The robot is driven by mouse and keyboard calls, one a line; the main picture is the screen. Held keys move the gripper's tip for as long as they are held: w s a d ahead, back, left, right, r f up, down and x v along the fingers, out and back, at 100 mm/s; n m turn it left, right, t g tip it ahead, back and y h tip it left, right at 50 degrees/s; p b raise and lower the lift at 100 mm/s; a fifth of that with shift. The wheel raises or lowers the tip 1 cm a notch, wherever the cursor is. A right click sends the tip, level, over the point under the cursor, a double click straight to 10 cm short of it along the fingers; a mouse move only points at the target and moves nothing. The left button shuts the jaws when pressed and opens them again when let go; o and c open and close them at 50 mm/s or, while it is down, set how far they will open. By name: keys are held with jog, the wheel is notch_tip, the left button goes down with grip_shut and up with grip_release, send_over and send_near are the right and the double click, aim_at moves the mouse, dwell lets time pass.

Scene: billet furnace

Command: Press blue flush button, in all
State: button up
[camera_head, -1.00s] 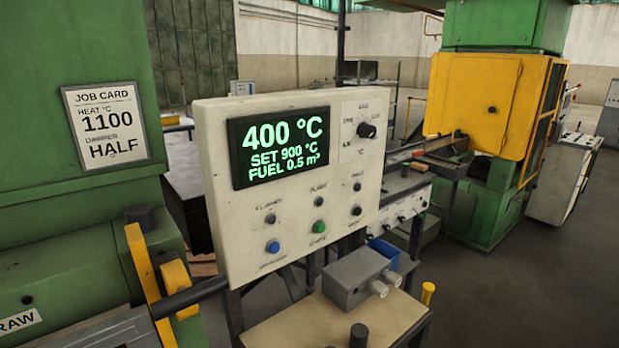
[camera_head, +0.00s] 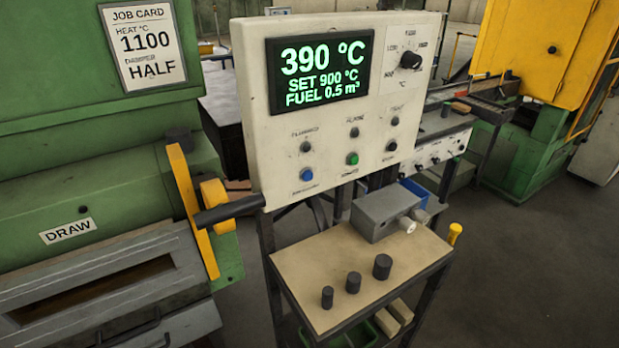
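The blue button (camera_head: 307,175) is at the lower left of the white control panel (camera_head: 262,120), beneath a small dark knob or lamp. A green button (camera_head: 352,159) sits to its right, and a dark button (camera_head: 391,145) farther right. The small labels around them are too blurred to read surely. The panel's display (camera_head: 320,70) reads 390 °C, SET 900 °C, FUEL 0.5 m³. A dial (camera_head: 411,60) is at the panel's upper right. My gripper is not in view.
A job card (camera_head: 147,43) reads heat 1100, damper HALF. A yellow lever (camera_head: 188,200) with a dark bar stands left of the panel. Below, a bench (camera_head: 300,268) bears several dark cylinders and a grey box (camera_head: 382,214). Open floor lies at the lower right.

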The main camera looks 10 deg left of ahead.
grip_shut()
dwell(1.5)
